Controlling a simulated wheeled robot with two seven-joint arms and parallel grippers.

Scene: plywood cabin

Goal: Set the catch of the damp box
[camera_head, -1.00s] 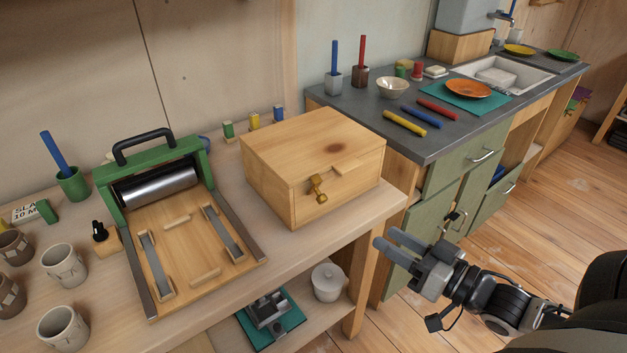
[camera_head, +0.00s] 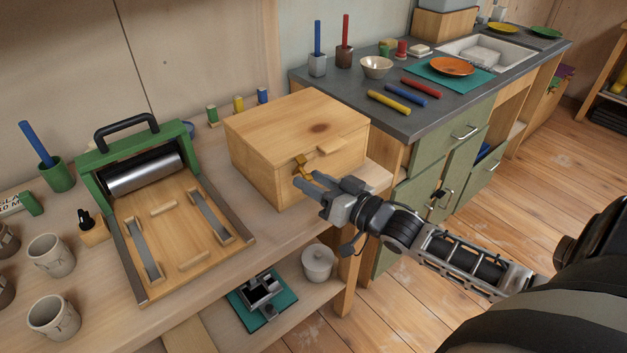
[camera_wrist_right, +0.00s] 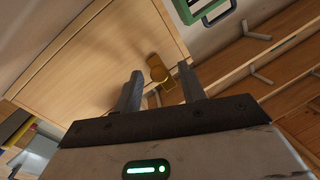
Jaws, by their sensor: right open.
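The damp box (camera_head: 272,143) is a closed light wooden box near the right end of the workbench. Its brass catch (camera_head: 302,167) is on the front face, below the lid's edge. My right gripper (camera_head: 306,184) is open, with its fingers pointing at the front of the box beside the catch. In the right wrist view the brass catch (camera_wrist_right: 158,72) shows just beyond and between the two fingertips (camera_wrist_right: 160,80). I cannot tell whether the fingers touch it. My left gripper is not in view.
A green-framed slab roller (camera_head: 140,175) stands left of the box. Mugs (camera_head: 50,255) stand at the lower left. The grey counter (camera_head: 425,118) lies to the right, with open floor in front.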

